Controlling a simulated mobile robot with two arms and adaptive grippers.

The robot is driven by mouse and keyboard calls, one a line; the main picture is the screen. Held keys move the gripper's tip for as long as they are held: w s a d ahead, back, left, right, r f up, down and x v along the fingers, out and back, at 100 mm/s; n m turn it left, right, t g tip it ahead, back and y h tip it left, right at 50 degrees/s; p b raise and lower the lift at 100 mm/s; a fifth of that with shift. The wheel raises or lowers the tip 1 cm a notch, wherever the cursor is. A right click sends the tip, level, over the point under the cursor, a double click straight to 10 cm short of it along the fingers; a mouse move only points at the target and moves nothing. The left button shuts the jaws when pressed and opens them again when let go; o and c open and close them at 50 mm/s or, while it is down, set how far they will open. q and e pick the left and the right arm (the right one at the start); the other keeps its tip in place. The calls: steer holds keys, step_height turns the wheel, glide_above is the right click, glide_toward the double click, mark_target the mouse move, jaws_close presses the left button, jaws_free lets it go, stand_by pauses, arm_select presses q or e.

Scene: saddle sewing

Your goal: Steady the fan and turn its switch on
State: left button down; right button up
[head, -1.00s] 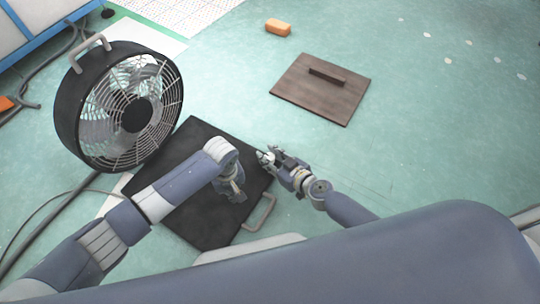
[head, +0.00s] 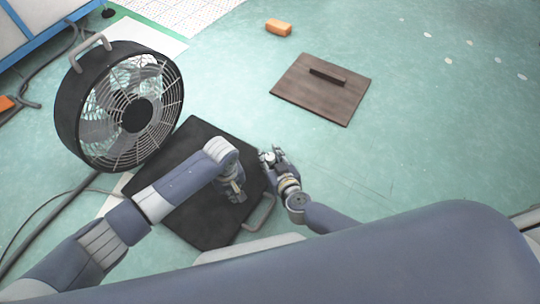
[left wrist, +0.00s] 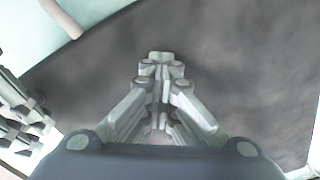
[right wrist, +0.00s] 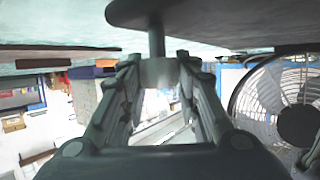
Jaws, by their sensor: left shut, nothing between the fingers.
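The round black fan (head: 68,125) with a wire grille stands upright at the left in the head view, and it also shows at the right edge of the right wrist view (right wrist: 300,125). I cannot make out a switch on it. My left gripper (head: 238,192) is shut and empty, pointing down over the black board, apart from the fan. It also shows in the left wrist view (left wrist: 162,62). My right gripper (head: 268,157) is at the board's right corner. In the right wrist view (right wrist: 160,65) its fingertips flank a pale cylinder on a dark post (right wrist: 157,42); whether they grip it is unclear.
The black board (head: 190,150) with a grey handle (head: 264,212) lies on the floor beside the fan. A brown board (head: 300,85) and an orange block (head: 278,27) lie further back. A cable (head: 50,220) runs at the left.

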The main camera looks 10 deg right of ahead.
mark_target(270, 155)
steer(key=shift+o, duration=1.2)
step_height(270, 155, up, 10)
steer(key=shift+r, duration=0.1)
steer(key=shift+w, duration=0.1)
